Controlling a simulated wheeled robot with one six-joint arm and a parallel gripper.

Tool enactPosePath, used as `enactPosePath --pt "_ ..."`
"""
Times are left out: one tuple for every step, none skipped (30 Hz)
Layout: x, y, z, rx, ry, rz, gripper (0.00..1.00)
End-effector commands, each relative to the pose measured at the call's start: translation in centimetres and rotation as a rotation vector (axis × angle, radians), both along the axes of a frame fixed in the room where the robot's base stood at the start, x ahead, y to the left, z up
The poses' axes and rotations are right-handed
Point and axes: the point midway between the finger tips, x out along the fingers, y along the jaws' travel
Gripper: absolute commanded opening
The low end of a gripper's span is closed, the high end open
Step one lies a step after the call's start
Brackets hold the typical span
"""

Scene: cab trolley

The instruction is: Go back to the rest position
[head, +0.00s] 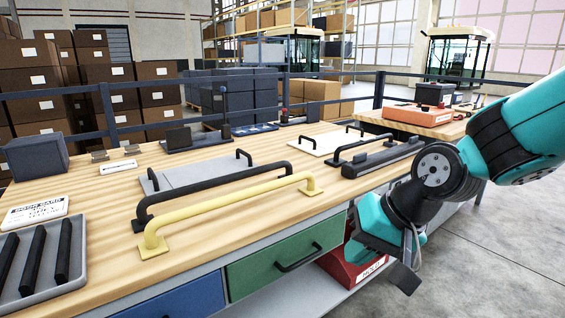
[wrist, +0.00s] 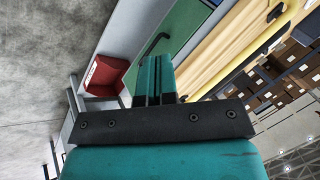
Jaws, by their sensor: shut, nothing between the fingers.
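My gripper (head: 366,240) is teal and hangs in front of the bench, at the right of the head view. It is beside the green drawer (head: 285,258) and clear of the bench top. In the wrist view my gripper (wrist: 153,78) has its two teal fingers together with nothing between them. The green drawer (wrist: 175,35) and its dark handle lie beyond the fingertips there.
The wooden bench (head: 110,205) carries a yellow handle (head: 230,212), a black handle (head: 215,190), a grey tray with black bars (head: 80,285) and flat plates. A red bin (head: 345,268) sits on the lower shelf. Open concrete floor (head: 500,250) lies at right.

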Motion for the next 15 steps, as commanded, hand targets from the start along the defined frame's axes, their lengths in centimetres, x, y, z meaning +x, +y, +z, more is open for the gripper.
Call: enactPosePath --pt "-2.6 0.0 1.1 -0.034 -0.013 0.096 0.0" --pt "-4.1 -0.1 1.5 -0.055 -0.015 0.154 0.0" --pt "-5.8 -0.2 1.9 -0.078 -0.019 0.223 0.0" --pt "-7.1 -0.4 2.2 -0.096 -0.022 0.274 0.0" --pt "-8.3 -0.5 2.5 -0.111 -0.023 0.323 0.0" --pt "-9.9 -0.8 2.7 -0.131 -0.025 0.386 0.0" --pt "-11.0 -1.0 2.9 -0.145 -0.028 0.431 0.0" --pt "-12.1 -1.2 3.1 -0.157 -0.03 0.475 0.0" --pt "-13.5 -1.5 3.2 -0.175 -0.032 0.533 0.0" --pt "-14.6 -1.7 3.3 -0.187 -0.034 0.575 0.0" --pt "-15.6 -2.0 3.4 -0.199 -0.037 0.618 0.0" --pt "-16.9 -2.3 3.6 -0.212 -0.037 0.671 0.0" --pt "-16.4 -2.2 5.3 -0.209 -0.035 0.66 0.0" --pt "-16.3 -2.2 6.1 -0.208 -0.033 0.657 0.0" --pt "-16.3 -2.2 7.0 -0.208 -0.032 0.655 0.0"
